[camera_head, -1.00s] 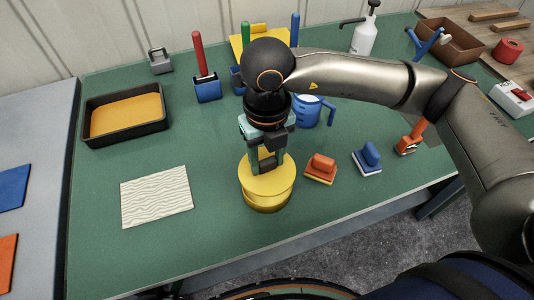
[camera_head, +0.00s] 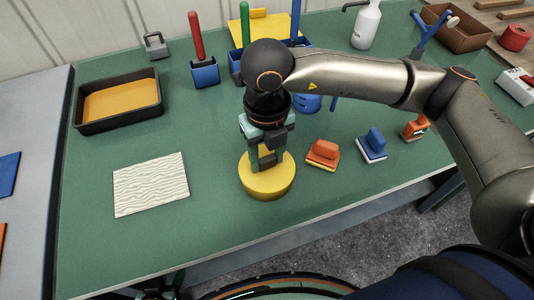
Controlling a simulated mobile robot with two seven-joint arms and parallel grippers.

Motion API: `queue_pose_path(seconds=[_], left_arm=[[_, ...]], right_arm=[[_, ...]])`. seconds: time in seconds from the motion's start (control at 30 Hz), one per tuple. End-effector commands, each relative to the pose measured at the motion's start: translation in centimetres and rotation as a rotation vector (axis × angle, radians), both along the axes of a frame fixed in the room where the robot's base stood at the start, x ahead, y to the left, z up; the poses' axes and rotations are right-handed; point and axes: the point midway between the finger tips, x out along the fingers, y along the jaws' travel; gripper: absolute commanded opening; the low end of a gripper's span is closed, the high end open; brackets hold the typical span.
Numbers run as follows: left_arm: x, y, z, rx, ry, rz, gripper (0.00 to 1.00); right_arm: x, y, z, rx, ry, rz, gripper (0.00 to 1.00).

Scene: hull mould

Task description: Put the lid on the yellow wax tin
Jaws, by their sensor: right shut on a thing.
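The yellow wax tin (camera_head: 268,193) stands on the green bench, left of the orange block-handled tool. Its yellow lid (camera_head: 284,174) lies over its top and looks level. I see no clear gap between lid and tin, but cannot tell whether the lid is fully seated. My right gripper (camera_head: 266,165) points down over the lid and is shut on its upright yellow grip in the middle. The fingers hide part of the lid. The inside of the tin is hidden. My left gripper is not in view.
A patterned white sheet (camera_head: 151,185) lies left of the tin. An orange-handled block (camera_head: 323,154) and a blue-handled block (camera_head: 372,146) stand to its right. A blue jug (camera_head: 307,103) is partly behind my right arm. A black tray (camera_head: 120,101) stands at the back left.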

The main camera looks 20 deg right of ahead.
Motion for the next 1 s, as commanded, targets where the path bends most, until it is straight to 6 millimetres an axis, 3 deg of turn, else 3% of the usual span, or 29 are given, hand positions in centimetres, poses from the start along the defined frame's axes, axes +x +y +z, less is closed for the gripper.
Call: queue_pose_path(seconds=[0.8, 0.83, 1.0], left_arm=[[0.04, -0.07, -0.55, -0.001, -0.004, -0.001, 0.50], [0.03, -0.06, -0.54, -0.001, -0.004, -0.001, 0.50], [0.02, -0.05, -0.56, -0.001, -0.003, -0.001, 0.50]], right_arm=[[-0.02, 0.01, -0.08, 0.000, 0.000, 0.000, 0.00], [-0.02, 0.01, -0.08, 0.000, 0.000, 0.001, 0.52], [-0.02, 0.02, -0.09, 0.000, 0.000, 0.000, 0.71]])
